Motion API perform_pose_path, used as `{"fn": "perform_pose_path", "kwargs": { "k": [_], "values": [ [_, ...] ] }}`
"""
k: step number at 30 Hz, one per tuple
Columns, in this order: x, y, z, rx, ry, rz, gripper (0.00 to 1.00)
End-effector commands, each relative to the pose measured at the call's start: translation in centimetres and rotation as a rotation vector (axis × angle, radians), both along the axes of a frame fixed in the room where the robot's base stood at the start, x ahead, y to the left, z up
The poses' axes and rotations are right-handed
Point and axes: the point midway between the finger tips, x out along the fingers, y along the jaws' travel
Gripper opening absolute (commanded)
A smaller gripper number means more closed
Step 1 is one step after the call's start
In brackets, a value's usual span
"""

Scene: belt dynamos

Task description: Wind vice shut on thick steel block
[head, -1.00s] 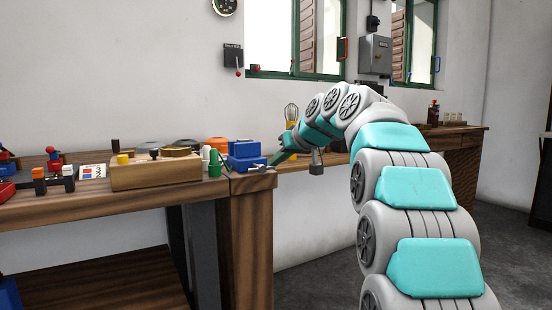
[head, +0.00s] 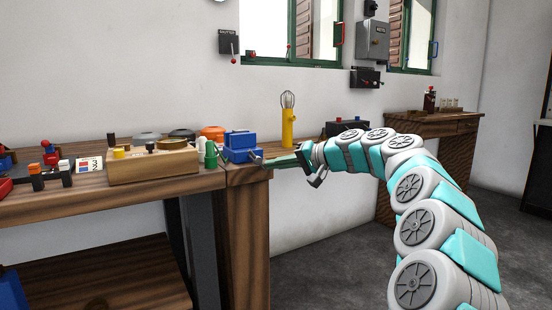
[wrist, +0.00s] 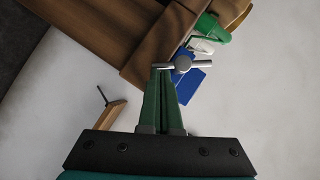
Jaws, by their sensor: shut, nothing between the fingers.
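The blue vice (head: 240,141) sits on the right end of the wooden bench, by its corner. Its metal handle (head: 256,159) points toward my gripper. My gripper (head: 272,162) has green fingers, is shut and empty, and comes in level from the right. In the wrist view the closed fingertips (wrist: 163,76) lie right at the silver crossbar and its round hub (wrist: 181,64); I cannot tell whether they touch. Part of the blue vice (wrist: 190,86) shows beyond the hub. I cannot make out the steel block or the jaw gap.
A green container (head: 211,155) and a wooden block with knobs (head: 153,164) stand left of the vice. A yellow lamp with a wire cage (head: 288,125) stands behind my gripper. A second bench (head: 432,124) is at the back right. Open floor lies in front.

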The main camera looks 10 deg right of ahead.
Motion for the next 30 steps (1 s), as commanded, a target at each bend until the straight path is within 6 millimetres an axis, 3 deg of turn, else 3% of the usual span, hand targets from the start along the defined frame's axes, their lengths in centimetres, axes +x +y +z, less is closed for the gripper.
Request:
{"fn": "perform_pose_path", "kwargs": {
  "k": [19, 30],
  "values": [
    [-0.3, 1.2, -2.1, 0.508, 0.167, 0.004, 0.0],
    [-0.4, 1.5, -2.4, 0.533, 0.175, -0.001, 0.0]
  ]
}}
